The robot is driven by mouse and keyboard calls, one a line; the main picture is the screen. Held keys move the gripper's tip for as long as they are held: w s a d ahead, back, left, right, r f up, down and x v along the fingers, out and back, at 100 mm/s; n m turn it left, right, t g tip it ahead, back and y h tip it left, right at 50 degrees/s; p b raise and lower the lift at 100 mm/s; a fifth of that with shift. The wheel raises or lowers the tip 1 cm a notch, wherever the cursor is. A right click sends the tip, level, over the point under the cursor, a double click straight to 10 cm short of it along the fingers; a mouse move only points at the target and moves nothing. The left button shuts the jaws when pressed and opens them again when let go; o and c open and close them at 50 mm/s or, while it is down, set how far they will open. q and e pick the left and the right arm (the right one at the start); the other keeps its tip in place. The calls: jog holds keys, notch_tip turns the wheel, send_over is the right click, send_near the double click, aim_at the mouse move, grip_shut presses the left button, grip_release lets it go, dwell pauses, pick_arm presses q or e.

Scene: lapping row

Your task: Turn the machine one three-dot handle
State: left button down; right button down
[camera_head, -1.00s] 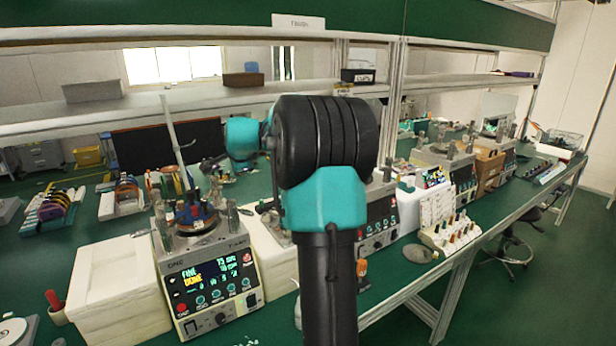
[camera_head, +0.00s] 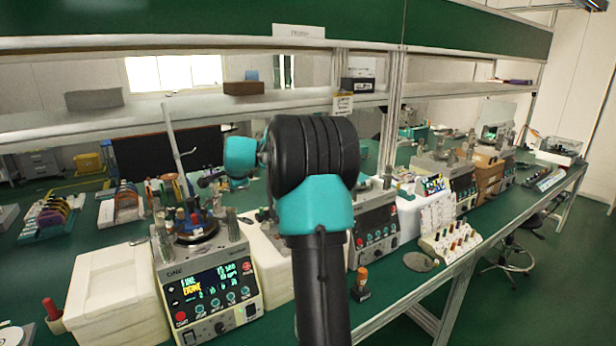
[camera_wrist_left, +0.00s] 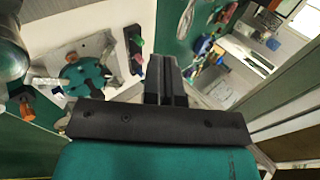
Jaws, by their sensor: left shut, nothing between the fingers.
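Machine one is most likely the near machine (camera_head: 208,290) at front left in the head view, with a lit display, a row of buttons and a round dark plate on top. Small coloured posts and clear cylinders stand around the plate. I cannot make out dot marks on any handle. In the left wrist view a round teal plate (camera_wrist_left: 88,80) lies on a pale machine top, left of my left gripper (camera_wrist_left: 167,68). The gripper is shut and empty. A red-and-green piece (camera_wrist_left: 136,52) shows just left of its fingers. In the head view my arm hides the gripper's tips.
White boxes (camera_head: 115,290) stand left of the near machine. A second machine (camera_head: 376,235) is partly behind my arm. A rack of coloured pegs (camera_head: 452,243) and an orange-topped stamp (camera_head: 361,285) are to the right. Shelf posts (camera_head: 393,110) rise behind.

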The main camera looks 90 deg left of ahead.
aim_at(224, 190)
pick_arm(q)
jog(key=s+a+f, duration=0.2)
jog(key=a+f, duration=0.2)
jog(key=a, duration=0.2)
jog(key=shift+s+a, duration=0.25)
